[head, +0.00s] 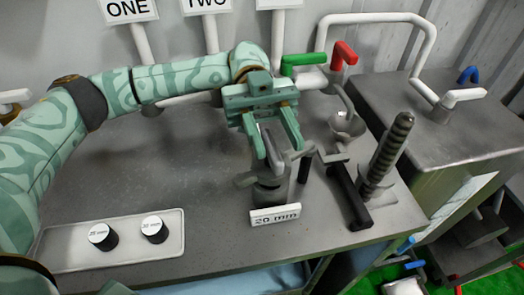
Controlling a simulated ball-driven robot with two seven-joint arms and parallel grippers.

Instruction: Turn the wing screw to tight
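My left gripper (279,157) reaches down over a small grey fixture (270,190) near the front edge of the table. A white "20 mm" label (275,215) stands in front of the fixture. Grey parts, likely the wing screw (246,179), stick out to the left below the fingers. The fingers are spread at their bases, and their tips are at the top of the fixture. They hide most of the screw, so I cannot tell if they touch or grip it. My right gripper is not in view.
A tray (62,250) with two black, white-topped cylinders (103,237) lies front left. A threaded post (387,155), a black bar (349,196) and a funnel-like cup (347,124) stand right of the fixture. Green (303,62) and red (345,53) handles are behind. The table's middle left is clear.

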